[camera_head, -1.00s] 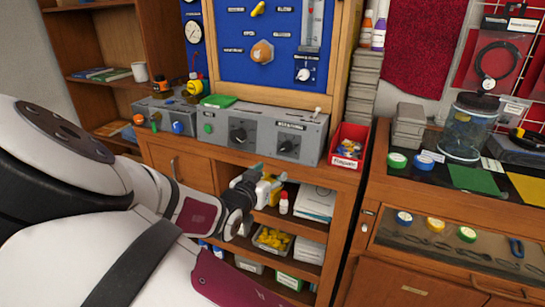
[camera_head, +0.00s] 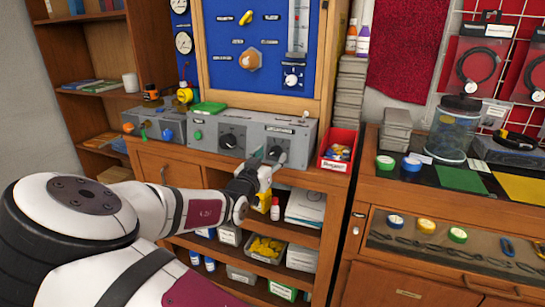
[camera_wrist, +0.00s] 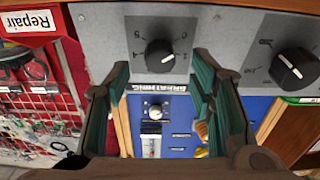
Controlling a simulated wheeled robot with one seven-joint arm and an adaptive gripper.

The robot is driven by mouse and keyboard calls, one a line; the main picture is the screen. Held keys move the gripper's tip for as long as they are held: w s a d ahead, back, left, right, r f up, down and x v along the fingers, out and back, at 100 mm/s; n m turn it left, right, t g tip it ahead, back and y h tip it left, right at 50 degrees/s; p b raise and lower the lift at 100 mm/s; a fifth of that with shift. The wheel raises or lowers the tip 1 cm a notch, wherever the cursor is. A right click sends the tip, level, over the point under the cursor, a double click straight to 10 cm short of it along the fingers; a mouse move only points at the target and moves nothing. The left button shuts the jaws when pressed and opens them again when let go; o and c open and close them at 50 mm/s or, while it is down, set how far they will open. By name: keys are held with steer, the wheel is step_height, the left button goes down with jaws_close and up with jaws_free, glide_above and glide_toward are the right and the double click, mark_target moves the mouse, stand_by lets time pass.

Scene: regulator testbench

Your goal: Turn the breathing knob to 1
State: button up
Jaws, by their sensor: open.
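The breathing knob (camera_head: 275,152) is the right black dial on the grey control box (camera_head: 203,137). In the wrist view, which is upside down, the breathing knob (camera_wrist: 160,54) sits above its "BREATHING" label (camera_wrist: 160,88). Small numbers are printed around it; I cannot read its setting surely. My gripper (camera_head: 271,165) is in front of the box, just below the knob, and partly hides it. In the wrist view my gripper (camera_wrist: 160,78) is open, with its fingers spread either side of the knob's line and nothing between them. I see no contact with the knob.
A second black knob (camera_head: 231,141) is left on the box. A red bin (camera_head: 337,150) labelled "Repair" stands right of the box. The blue panel (camera_head: 232,75) rises behind it. Shelves with a white bottle (camera_head: 275,210) and a tray of yellow parts (camera_head: 265,247) lie below.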

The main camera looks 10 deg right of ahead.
mark_target(276, 151)
steer(key=shift+x, duration=1.3)
steer(key=shift+c, duration=0.5)
steer(key=c, duration=1.1)
steer(key=shift+o, duration=0.2)
steer(key=shift+m, duration=0.3)
steer(key=m+g+h+b, duration=0.1)
steer(key=m, duration=0.4)
steer(key=m+g+b, duration=0.1)
steer(key=m, duration=0.4)
steer(key=shift+m+h, duration=0.3)
steer(key=shift+m, duration=0.1)
